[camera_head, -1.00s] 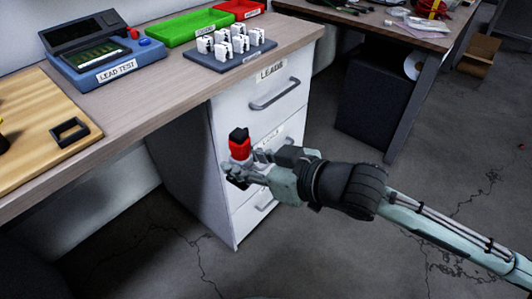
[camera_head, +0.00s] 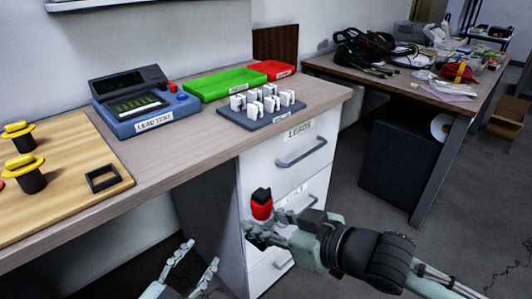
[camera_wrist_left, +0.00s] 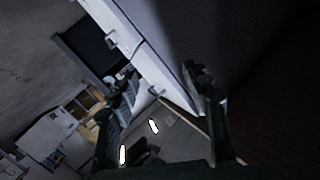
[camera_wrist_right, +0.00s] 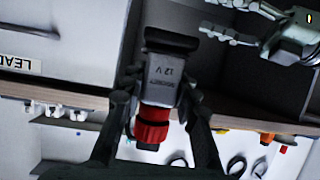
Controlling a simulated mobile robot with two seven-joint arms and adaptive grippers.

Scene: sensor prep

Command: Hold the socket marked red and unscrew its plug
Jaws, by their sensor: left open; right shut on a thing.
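My right gripper (camera_head: 262,232) is shut on the red-marked socket (camera_head: 261,207), a red body with a black top, held upright in front of the white drawer unit. In the right wrist view the socket (camera_wrist_right: 153,124) shows its red ring, and a grey part marked "SOCKET 12 V" with a black cap (camera_wrist_right: 170,42) sits on it between the fingers. I cannot tell where socket and plug meet. My left gripper (camera_head: 196,264) is open and empty, low and left of the socket, apart from it. It also shows at the top right of the right wrist view (camera_wrist_right: 232,20).
The bench holds a blue lead tester (camera_head: 145,112), green tray (camera_head: 222,84), red tray (camera_head: 272,69) and a grey rack (camera_head: 253,119) of white clips. A wooden board (camera_head: 75,195) with yellow-topped black pieces lies left. The drawer unit (camera_head: 285,180) stands close behind my right gripper.

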